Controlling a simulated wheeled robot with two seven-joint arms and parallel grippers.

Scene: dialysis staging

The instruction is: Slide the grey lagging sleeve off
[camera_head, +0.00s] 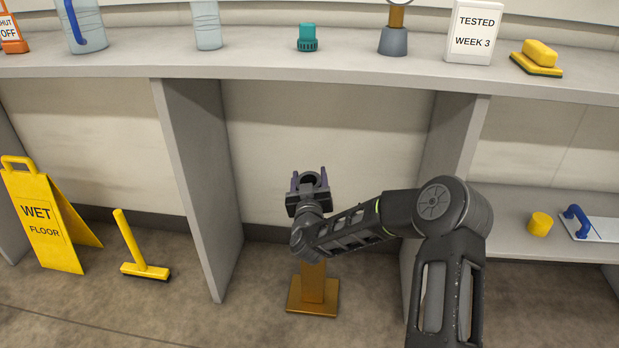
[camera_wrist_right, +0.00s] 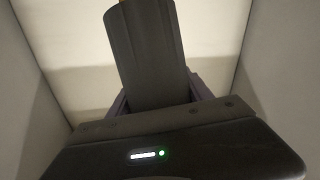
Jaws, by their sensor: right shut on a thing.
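The dark grey lagging sleeve (camera_wrist_right: 147,50) stands up between the fingers of my right gripper (camera_wrist_right: 160,96) in the right wrist view. A small tan bit shows at its far end. In the head view my right gripper (camera_head: 310,182) is shut on the sleeve, whose dark round end (camera_head: 310,177) shows between the purple fingers. Below the gripper, a brown post (camera_head: 313,284) rises from a square brown base (camera_head: 312,303) on the floor. My arm hides the upper post, so I cannot tell how much of it is inside the sleeve. My left gripper is out of view.
The gripper is in a bay under a grey counter (camera_head: 280,72), between two upright panels (camera_head: 199,170). A yellow wet-floor sign (camera_head: 45,215) and a yellow broom (camera_head: 138,255) stand left. A low shelf (camera_head: 520,238) is right. Bottles and a teal cap (camera_head: 307,38) are on the counter.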

